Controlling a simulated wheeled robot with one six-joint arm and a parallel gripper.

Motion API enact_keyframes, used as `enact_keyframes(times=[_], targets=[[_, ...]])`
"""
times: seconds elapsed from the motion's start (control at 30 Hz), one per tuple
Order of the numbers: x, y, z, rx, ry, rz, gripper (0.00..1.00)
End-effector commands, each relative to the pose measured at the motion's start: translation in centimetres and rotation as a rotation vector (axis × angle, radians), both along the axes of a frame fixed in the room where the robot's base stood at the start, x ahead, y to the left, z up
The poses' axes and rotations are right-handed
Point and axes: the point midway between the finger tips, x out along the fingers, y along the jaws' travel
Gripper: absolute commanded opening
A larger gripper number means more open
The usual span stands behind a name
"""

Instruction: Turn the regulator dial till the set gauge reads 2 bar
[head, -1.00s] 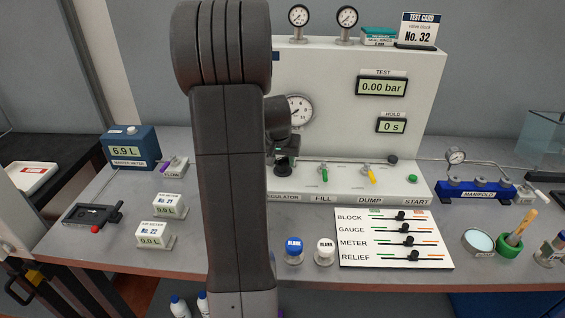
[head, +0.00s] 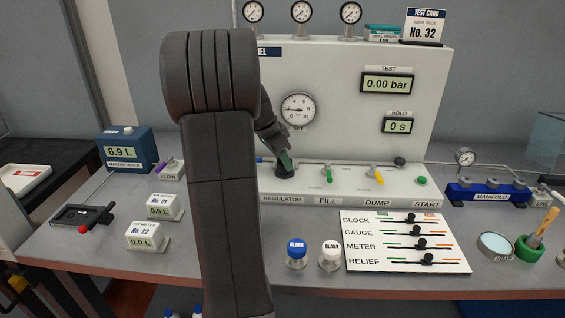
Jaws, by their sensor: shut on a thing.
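The regulator dial (head: 285,173) is a dark knob on the panel's sloped front ledge, above the REGULATOR label. My gripper (head: 286,162) comes down on it at a tilt and is shut on the dial; the fingers and the arm link cover part of it. The set gauge (head: 298,109) is a round white dial with black figures on the panel face, just above my gripper. It is in full view, but its needle is too small to read surely.
My upright arm hides the panel's left part. FILL (head: 327,175) and DUMP (head: 376,176) levers and the green START button (head: 421,181) stand to the right on the ledge. The TEST display (head: 387,83) reads 0.00 bar. Blue and white BLANK caps (head: 297,250) stand in front.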

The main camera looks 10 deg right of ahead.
Motion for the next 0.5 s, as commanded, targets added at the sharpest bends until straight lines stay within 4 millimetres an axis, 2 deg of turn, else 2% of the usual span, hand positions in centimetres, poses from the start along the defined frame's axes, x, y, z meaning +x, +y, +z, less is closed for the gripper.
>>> enact_keyframes(times=[0.2,0.5], targets=[[0.11,0.04,-0.06,0.001,0.001,-0.105,0.18],[0.16,0.05,0.02,0.001,0.0,-0.163,0.18]])
